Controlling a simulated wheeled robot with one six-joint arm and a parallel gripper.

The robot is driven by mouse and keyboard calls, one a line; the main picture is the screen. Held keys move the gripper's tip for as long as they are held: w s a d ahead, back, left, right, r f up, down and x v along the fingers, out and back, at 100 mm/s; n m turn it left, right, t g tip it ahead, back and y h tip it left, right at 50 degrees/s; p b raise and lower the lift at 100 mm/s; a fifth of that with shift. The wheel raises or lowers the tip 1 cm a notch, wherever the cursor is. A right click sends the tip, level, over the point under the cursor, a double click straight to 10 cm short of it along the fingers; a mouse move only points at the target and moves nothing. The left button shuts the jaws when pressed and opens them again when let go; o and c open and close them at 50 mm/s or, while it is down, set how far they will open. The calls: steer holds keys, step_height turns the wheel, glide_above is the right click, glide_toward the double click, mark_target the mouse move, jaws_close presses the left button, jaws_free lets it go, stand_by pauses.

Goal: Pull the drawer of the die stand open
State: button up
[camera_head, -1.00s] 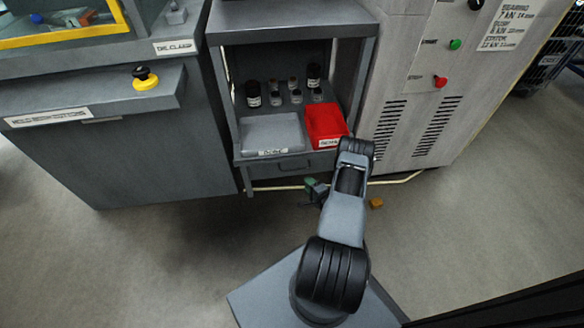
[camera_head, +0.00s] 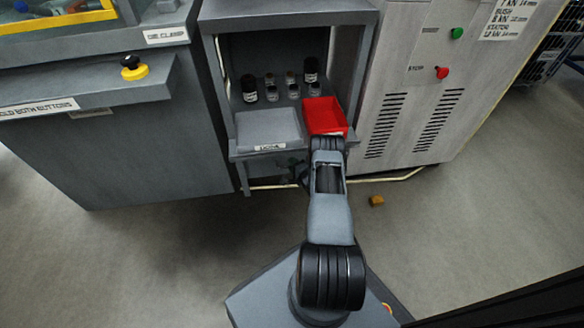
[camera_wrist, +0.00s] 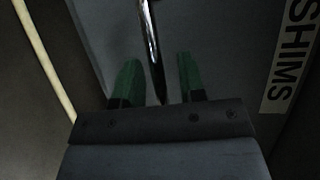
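The grey die stand (camera_head: 285,13) stands between the press cabinet and the light grey cabinet. Its drawer (camera_head: 262,169) is under the shelf, and my arm hides the right part of it in the head view. In the wrist view the dark drawer front (camera_wrist: 225,45) carries a white "SHIMS" label (camera_wrist: 292,58) at right. A shiny bar handle (camera_wrist: 150,40) crosses between the two green fingers of my gripper (camera_wrist: 157,72). The fingers are apart, with a gap on each side of the bar. In the head view the gripper is mostly hidden behind the arm.
On the stand's shelf are a grey tray (camera_head: 268,128), a red tray (camera_head: 325,117) and several small jars. The press cabinet (camera_head: 130,150) is at left, the light grey cabinet (camera_head: 415,90) at right. A pale cable and a small orange block (camera_head: 376,200) are on the floor.

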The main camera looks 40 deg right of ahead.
jaws_close()
stand_by(0.3)
